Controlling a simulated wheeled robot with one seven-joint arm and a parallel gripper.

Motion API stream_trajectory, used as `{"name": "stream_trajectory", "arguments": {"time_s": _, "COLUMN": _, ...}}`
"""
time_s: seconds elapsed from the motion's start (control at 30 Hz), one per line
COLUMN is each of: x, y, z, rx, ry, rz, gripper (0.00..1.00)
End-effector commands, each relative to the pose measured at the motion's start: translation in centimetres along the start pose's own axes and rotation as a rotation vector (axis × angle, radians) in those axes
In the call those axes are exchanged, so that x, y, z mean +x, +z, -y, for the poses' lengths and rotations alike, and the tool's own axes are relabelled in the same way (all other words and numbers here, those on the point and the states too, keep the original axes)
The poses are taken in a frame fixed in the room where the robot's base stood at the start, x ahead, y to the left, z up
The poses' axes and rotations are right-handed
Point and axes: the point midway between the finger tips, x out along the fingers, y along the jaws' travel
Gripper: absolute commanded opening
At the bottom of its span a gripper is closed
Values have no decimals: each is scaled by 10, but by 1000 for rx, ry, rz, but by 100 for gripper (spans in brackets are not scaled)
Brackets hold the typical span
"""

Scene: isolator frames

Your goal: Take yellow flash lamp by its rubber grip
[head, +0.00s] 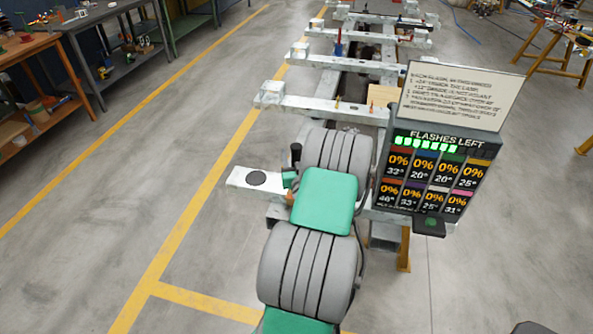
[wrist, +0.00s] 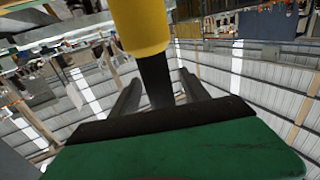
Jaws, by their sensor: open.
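The yellow flash lamp's body (wrist: 140,25) fills the top centre of the wrist view, cut off by the frame's edge. A dark grip (wrist: 155,80) runs down from it. My gripper (wrist: 158,85) is open, with a grey finger on either side of the dark grip. I cannot tell whether either finger touches it. The grip's lower end disappears at the dark edge of the green block at the bottom of the wrist view. In the head view I cannot make out the lamp or my fingers; my grey and green arm covers the middle.
A display panel (head: 435,170) reading "FLASHES LEFT" stands right of my arm, under a printed sign (head: 463,95). Pale metal crossbeams (head: 330,108) extend behind. Shelves (head: 118,45) stand at the far left. Open floor (head: 215,55) lies between them, with yellow lines.

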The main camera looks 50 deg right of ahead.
Motion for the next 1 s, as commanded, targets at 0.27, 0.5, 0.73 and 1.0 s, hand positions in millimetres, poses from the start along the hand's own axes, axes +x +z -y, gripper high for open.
{"name": "stream_trajectory", "arguments": {"time_s": 0.27, "x": 13, "y": 1, "z": 0, "rx": 1, "ry": 1, "rz": 0, "gripper": 54}}
{"name": "stream_trajectory", "arguments": {"time_s": 0.5, "x": 13, "y": 1, "z": -1, "rx": 1, "ry": 1, "rz": 0, "gripper": 40}}
{"name": "stream_trajectory", "arguments": {"time_s": 0.73, "x": 13, "y": 0, "z": -1, "rx": 1, "ry": 2, "rz": 0, "gripper": 21}}
{"name": "stream_trajectory", "arguments": {"time_s": 1.0, "x": 13, "y": 0, "z": -1, "rx": 1, "ry": 2, "rz": 0, "gripper": 0}}
